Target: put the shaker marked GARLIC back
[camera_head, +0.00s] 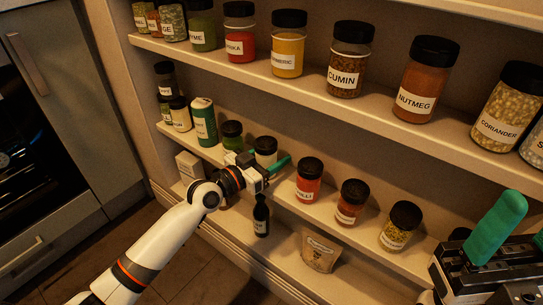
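A small jar with a black lid and pale contents (265,145) stands at the middle shelf, right at my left gripper (270,161). No GARLIC label can be read on it, and its lower part is hidden by the gripper. The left gripper's green fingers lie close to the jar's two sides; whether they press on it cannot be told. My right gripper (495,228) is at the bottom right corner, partly cut off, with one large green finger showing. I cannot see anything held in it.
Labelled jars like CUMIN (349,60) line the upper shelf. A dark bottle (261,217) and paper bag (320,253) stand below.

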